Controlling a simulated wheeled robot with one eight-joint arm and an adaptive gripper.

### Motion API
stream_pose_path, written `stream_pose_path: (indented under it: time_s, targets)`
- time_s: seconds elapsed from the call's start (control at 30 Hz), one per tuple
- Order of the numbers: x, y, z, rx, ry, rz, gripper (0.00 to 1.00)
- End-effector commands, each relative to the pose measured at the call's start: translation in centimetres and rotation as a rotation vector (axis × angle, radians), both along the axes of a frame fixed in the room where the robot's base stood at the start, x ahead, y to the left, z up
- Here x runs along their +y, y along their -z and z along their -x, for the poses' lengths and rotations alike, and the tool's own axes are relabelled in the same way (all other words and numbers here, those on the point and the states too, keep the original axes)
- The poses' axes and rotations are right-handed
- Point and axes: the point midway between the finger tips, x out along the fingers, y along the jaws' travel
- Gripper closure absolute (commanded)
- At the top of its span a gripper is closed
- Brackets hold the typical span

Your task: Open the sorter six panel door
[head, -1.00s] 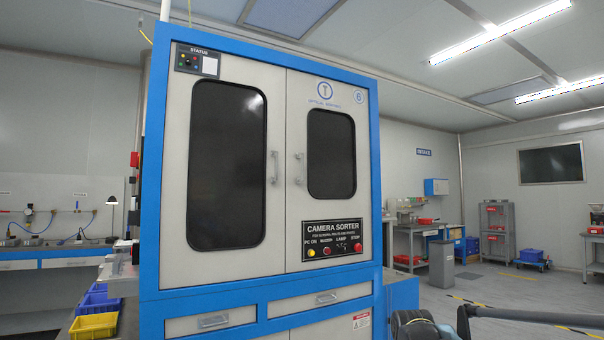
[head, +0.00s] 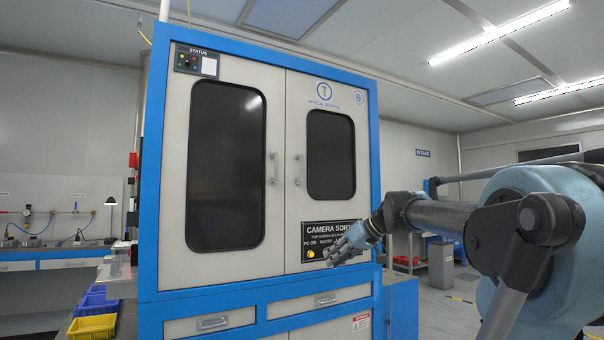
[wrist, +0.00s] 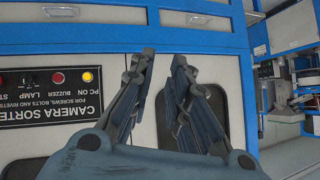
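The sorter (head: 378,170) is a blue-framed cabinet with two pale doors. My gripper (head: 332,251) is in front of the black camera sorter panel (head: 318,230), below and right of that handle, and hides the panel's right part. The wrist view is upside down; there my gripper (wrist: 163,55) has its fingers apart with nothing between them. The panel (wrist: 50,95) lies at left.
The left door (head: 228,262) has its own handle (head: 274,167) close to the right door's handle. Drawers with handles (head: 325,300) lie below the doors. A yellow bin (head: 92,327) and a blue bin (head: 95,300) stand at the left. Open floor shows at the right.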

Motion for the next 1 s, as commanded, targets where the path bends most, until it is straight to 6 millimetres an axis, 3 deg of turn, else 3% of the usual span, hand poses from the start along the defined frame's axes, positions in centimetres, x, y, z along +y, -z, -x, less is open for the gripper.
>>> stream_pose_path:
  time_s: [0.03,0.2,0.3,0.4,0.5,0.6,0.77,1.0]
  targets:
    - [0.6,-3.8,-2.4,-0.067,-0.016,-0.041,0.83]
    - [1.6,-15.9,-9.6,-0.319,-0.038,-0.162,0.83]
    - [1.5,-21.7,-13.1,-0.445,-0.025,-0.210,0.83]
    - [1.0,-26.1,-15.6,-0.540,-0.001,-0.241,0.83]
    - [0.5,-28.9,-17.3,-0.601,0.018,-0.260,0.83]
    - [0.3,-30.3,-18.2,-0.634,0.032,-0.266,0.83]
    - [0.9,-30.8,-19.1,-0.644,0.035,-0.271,0.83]
    - [3.6,-30.7,-21.7,-0.642,0.033,-0.270,0.83]
